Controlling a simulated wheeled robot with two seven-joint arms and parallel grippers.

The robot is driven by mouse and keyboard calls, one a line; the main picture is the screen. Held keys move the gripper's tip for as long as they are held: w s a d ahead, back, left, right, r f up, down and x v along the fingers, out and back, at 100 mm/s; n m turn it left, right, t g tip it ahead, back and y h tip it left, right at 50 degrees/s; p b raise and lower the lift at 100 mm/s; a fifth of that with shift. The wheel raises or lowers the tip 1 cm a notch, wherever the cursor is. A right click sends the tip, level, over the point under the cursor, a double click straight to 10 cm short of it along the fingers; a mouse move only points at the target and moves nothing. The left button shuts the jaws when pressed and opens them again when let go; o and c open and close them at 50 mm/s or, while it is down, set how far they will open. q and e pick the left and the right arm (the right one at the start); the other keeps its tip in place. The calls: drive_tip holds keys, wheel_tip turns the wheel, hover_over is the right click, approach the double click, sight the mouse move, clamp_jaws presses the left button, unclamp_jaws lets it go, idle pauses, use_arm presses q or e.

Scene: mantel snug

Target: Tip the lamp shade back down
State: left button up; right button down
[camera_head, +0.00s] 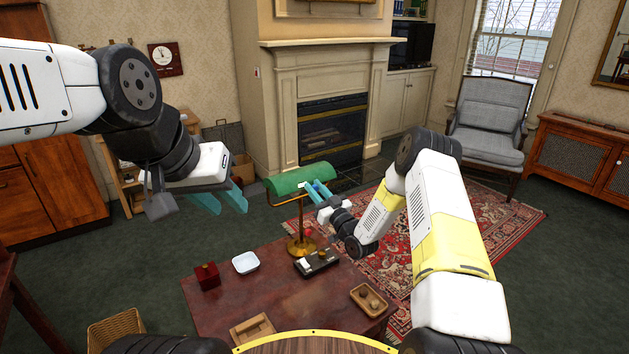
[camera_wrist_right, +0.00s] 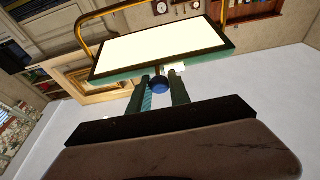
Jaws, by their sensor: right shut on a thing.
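The lamp has a green shade (camera_head: 300,180) on a brass stem and round brass base (camera_head: 301,247), standing on the dark red table. In the right wrist view, the shade's bright underside (camera_wrist_right: 160,50) faces the camera, framed by a dark rim. My right gripper (camera_head: 318,190) is at the shade's right end. Its fingers are shut on a small blue knob (camera_wrist_right: 159,84) at the rim. My left gripper (camera_head: 222,203) hangs in the air left of the lamp, its teal fingers apart and empty.
On the table (camera_head: 240,305) are a red box (camera_head: 206,277), a white dish (camera_head: 245,263), a black tray-like item (camera_head: 317,263) and a wooden tray (camera_head: 369,300). A wooden box (camera_head: 252,330) is at the near edge. A wicker basket (camera_head: 116,330) stands at left.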

drive_tip(key=shift+f, duration=1)
drive_tip(key=c, duration=1.3)
unclamp_jaws()
drive_tip(key=shift+o, duration=0.2)
drive_tip(key=shift+r, duration=0.1)
drive_tip(key=shift+d, duration=0.1)
drive_tip(key=v, duration=0.7)
drive_tip(key=shift+s+d, duration=0.2)
drive_tip(key=shift+s, duration=0.1)
